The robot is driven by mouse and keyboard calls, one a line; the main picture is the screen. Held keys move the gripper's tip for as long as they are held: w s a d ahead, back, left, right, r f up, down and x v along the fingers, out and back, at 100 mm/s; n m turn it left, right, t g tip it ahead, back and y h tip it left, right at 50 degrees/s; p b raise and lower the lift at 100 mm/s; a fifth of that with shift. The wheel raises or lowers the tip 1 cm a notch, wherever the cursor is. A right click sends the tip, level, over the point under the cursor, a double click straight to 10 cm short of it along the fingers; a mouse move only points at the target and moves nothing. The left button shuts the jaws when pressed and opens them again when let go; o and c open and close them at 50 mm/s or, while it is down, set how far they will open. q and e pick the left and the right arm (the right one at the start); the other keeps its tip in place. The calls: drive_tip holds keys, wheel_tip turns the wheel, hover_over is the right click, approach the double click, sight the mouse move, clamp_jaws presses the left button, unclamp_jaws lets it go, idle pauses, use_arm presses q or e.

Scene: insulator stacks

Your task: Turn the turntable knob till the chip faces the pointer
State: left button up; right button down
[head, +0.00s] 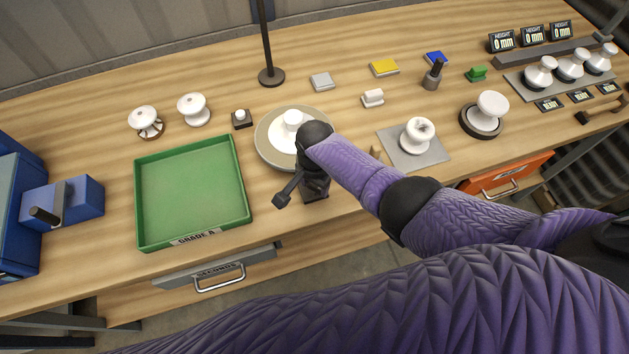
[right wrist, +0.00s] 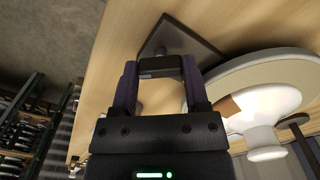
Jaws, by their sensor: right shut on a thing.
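The turntable (head: 262,143) is a pale disc with a white insulator (head: 292,119) on it, partly behind my right arm. In the right wrist view the turntable (right wrist: 215,85) and insulator (right wrist: 268,107) are at the right. A brown patch (right wrist: 228,107), perhaps the chip, shows on the insulator's near side. My right gripper (head: 316,193) is at the turntable's front edge. In the right wrist view its fingers (right wrist: 160,75) are shut on the black knob (right wrist: 160,64), above a dark base plate (right wrist: 203,48). A small tan upright piece (head: 375,153), perhaps the pointer, stands right of the turntable. My left gripper is out of view.
A green tray (head: 141,200) lies left of the turntable. A grey plate (head: 437,153) with a white insulator (head: 417,135) lies to the right. A black post (head: 270,75) stands behind. Two more insulators (head: 194,109) (head: 146,121) stand at back left.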

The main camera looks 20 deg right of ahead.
drive_tip(key=shift+c, duration=0.4)
unclamp_jaws()
wheel_tip(320, 180, up, 10)
drive_tip(key=p, duration=0.5)
